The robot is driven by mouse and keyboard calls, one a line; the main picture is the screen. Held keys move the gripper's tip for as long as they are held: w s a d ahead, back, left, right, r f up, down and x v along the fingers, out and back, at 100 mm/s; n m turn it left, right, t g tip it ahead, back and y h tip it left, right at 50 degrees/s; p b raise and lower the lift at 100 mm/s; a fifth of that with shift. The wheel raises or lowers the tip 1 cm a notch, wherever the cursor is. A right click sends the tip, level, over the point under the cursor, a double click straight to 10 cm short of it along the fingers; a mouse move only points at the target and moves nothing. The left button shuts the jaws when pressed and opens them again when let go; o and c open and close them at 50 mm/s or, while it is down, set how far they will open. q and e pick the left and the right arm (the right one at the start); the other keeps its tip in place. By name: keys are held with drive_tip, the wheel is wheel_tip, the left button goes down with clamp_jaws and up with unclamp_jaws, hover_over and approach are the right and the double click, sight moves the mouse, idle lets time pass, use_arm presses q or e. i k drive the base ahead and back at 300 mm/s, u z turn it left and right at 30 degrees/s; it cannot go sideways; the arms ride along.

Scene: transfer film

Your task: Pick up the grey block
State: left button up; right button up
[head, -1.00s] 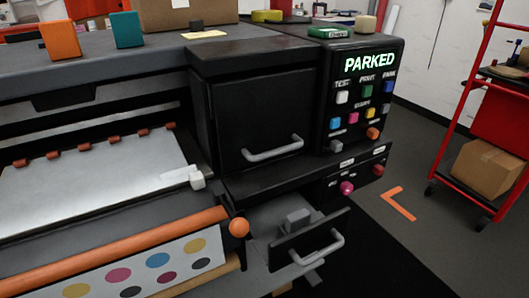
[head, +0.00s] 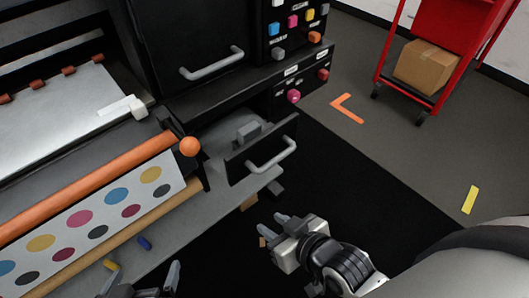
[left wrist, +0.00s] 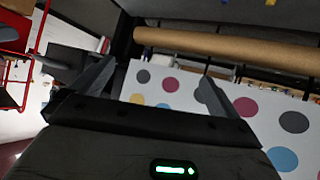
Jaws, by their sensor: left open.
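The grey block (head: 248,130) sits inside the open drawer (head: 262,160) of the black printer, behind the drawer front and its grey handle. My left gripper (head: 141,281) is at the bottom edge of the head view, in front of and below the printed roll, well apart from the block. Its two fingers also show spread and empty in the left wrist view (left wrist: 155,88). My right gripper (head: 273,225) is below and in front of the drawer, with its fingers apart and nothing visible between them. It does not touch the drawer or block.
The dotted print (head: 100,215) and orange roller (head: 90,186) lie left of the drawer. A closed compartment with a handle (head: 212,64) is above it. A red cart (head: 450,40) with a cardboard box (head: 426,66) stands at the back right.

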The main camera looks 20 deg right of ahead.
sight(252, 130)
drive_tip(key=u, duration=2.7)
drive_tip(key=k, duration=0.6)
drive_tip(key=z, duration=1.65)
